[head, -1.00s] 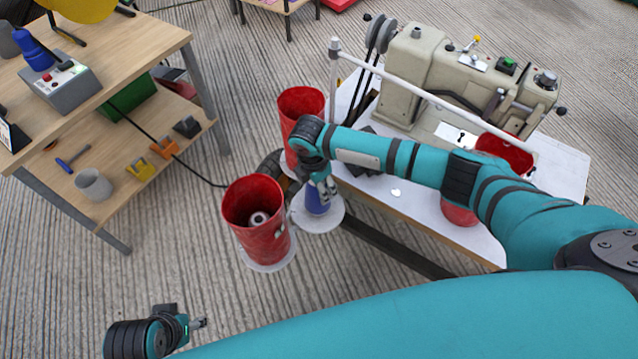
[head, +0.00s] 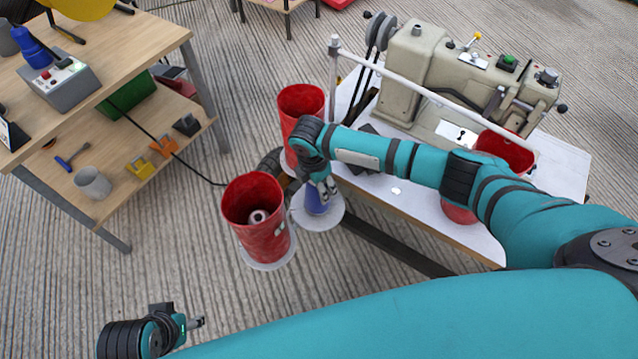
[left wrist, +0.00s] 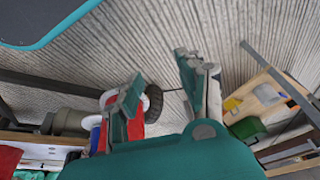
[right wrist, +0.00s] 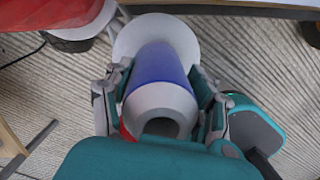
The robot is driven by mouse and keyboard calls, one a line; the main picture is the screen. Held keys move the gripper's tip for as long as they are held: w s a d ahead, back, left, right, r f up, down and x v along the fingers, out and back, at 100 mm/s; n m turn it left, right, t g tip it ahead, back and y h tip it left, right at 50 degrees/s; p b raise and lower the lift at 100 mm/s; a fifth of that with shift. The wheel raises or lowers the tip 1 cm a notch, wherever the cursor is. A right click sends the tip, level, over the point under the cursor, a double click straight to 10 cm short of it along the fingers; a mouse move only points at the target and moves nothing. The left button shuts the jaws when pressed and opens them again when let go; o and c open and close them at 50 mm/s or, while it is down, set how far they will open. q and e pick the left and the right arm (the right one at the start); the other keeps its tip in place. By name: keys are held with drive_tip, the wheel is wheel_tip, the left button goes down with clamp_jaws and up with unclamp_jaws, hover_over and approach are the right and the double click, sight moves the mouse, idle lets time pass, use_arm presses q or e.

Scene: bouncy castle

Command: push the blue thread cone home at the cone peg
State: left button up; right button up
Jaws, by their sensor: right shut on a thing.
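The blue thread cone (head: 315,205) stands over a round white disc (head: 332,217) beside the sewing table. In the right wrist view the cone (right wrist: 160,80) shows a blue body and a pale, hollow end towards the camera. My right gripper (head: 324,188) is shut on the cone, with one finger on each side in the right wrist view (right wrist: 163,100). The cone peg is hidden by the cone and gripper. I cannot tell whether the cone touches the disc. My left gripper (head: 198,322) is open and empty, low at left; its parted fingers show in the left wrist view (left wrist: 158,85).
A red bin (head: 262,238) with a pale cone inside stands just left of the disc. More red bins (head: 300,100) stand behind it and by the table. A beige sewing machine (head: 420,70) sits on the white table (head: 565,170). A wooden workbench (head: 130,60) is at left.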

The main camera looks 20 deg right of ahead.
use_arm(q)
drive_tip(key=shift+r, duration=0.1)
use_arm(e)
drive_tip(key=shift+f, duration=0.2)
use_arm(q)
drive_tip(key=shift+s+r, duration=0.25)
drive_tip(key=shift+r, duration=0.3)
use_arm(e)
drive_tip(key=shift+f, duration=0.35)
drive_tip(key=o, duration=1.4)
drive_tip(key=shift+r, duration=0.1)
use_arm(q)
drive_tip(key=shift+r, duration=0.1)
use_arm(e)
drive_tip(key=r, duration=0.4)
drive_tip(key=a+r, duration=0.1)
drive_tip(key=r, duration=0.6)
drive_tip(key=shift+s+a+r, duration=0.25)
drive_tip(key=shift+r, duration=0.1)
